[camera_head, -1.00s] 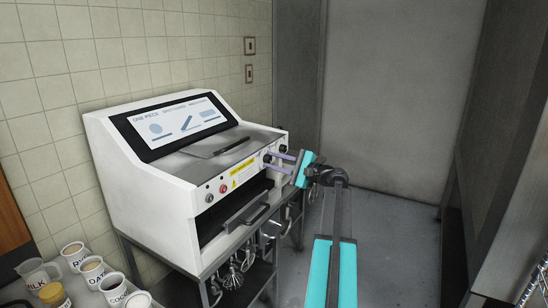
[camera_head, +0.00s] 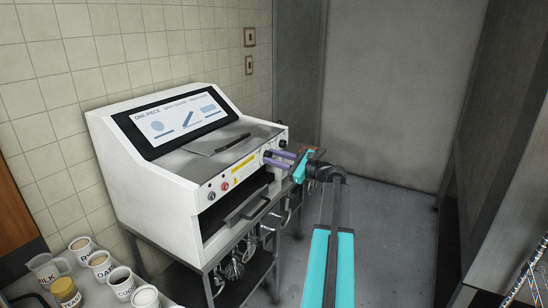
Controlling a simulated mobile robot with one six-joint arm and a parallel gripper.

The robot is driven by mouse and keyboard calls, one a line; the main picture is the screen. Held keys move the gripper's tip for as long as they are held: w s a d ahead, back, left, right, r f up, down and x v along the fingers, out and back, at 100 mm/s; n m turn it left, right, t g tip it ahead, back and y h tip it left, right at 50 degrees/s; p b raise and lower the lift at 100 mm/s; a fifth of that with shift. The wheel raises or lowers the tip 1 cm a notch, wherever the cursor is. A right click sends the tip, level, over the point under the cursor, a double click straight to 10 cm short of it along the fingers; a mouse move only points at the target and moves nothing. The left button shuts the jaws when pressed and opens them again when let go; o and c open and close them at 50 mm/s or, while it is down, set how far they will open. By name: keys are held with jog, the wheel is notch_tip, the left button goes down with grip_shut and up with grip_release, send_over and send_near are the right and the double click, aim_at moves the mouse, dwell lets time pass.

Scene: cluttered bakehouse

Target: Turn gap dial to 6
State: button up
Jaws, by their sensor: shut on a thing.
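The white dough machine (camera_head: 150,180) stands on a metal stand, with its dials at the right end of the front panel. My gripper (camera_head: 270,158) reaches in from the right, and its purple fingers are shut on a dial there, apparently the gap dial. The fingers hide most of that dial, so its pointer and numbers cannot be read. The teal-edged body of my gripper is just right of the machine.
A yellow warning label (camera_head: 243,166) and a red button (camera_head: 225,186) are left of the dials. An open slot with a dark tray (camera_head: 246,209) is below. Ingredient cups and a milk jug (camera_head: 46,268) stand at lower left.

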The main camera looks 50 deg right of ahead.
jog(key=o, duration=1)
jog(key=shift+o, duration=0.2)
jog(key=shift+s, duration=0.15)
jog(key=b+v, duration=0.4)
jog(key=v, duration=0.9)
jog(key=shift+s, duration=0.35)
jog(key=shift+d, duration=0.15)
